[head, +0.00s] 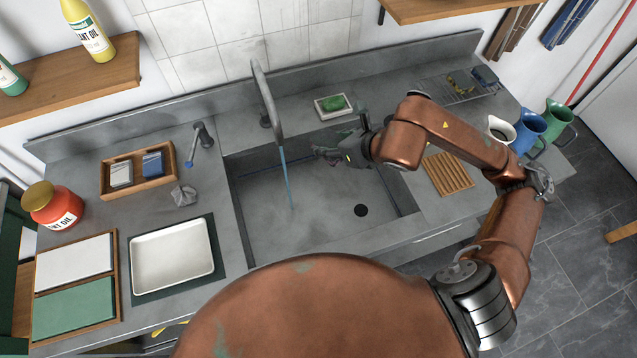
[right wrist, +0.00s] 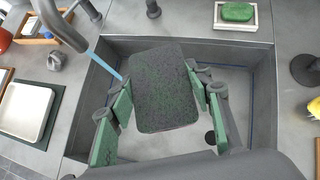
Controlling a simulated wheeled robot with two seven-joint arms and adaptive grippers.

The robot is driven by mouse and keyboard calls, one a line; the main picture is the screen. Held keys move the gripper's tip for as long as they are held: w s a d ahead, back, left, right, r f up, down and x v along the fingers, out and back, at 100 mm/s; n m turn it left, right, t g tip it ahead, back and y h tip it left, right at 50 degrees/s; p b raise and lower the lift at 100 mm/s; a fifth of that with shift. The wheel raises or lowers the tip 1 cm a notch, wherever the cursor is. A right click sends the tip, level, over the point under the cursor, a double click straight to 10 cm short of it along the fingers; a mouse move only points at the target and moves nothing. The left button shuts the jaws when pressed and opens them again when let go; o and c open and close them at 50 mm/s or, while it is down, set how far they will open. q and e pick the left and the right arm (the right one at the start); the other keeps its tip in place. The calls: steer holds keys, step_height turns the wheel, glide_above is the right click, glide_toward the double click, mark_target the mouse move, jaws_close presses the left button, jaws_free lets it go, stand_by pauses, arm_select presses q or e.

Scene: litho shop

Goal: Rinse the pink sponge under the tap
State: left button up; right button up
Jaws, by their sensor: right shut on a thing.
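My right gripper (head: 326,152) reaches in from the right over the sink (head: 330,220), jaws pointing left, to the right of the water. The grey tap (head: 265,95) stands at the back rim. Its blue water stream (head: 286,180) falls into the basin, apart from the gripper. My left gripper is not in view.
A green block (head: 333,102) lies on a white dish behind the sink. On the left are a wooden tray (head: 139,188), a crumpled grey rag (head: 184,196) and a white tray (head: 172,257). A slatted wooden board (head: 448,173) and several jugs stand right.

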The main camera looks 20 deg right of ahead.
steer(key=s+a+f+n+g+y+p, duration=0.2)
steer(key=s+a+f+n+y+p, duration=0.35)
steer(key=s+p, duration=0.8)
steer(key=w+a+f+h+b, duration=0.1)
steer(key=w+a+f, duration=0.1)
steer(key=w, duration=0.5)
steer(key=w+a+f+h+b, duration=0.1)
steer(key=w+a+f, duration=0.1)
steer(key=w, duration=0.6)
steer(key=shift+w, duration=0.25)
steer(key=shift+m, duration=0.25)
steer(key=shift+w+d+b, duration=0.1)
steer(key=shift+b, duration=0.25)
steer(key=shift+w+d, duration=0.1)
steer(key=shift+d, duration=0.35)
steer(key=shift+a, duration=0.1)
steer(key=shift+a, duration=0.55)
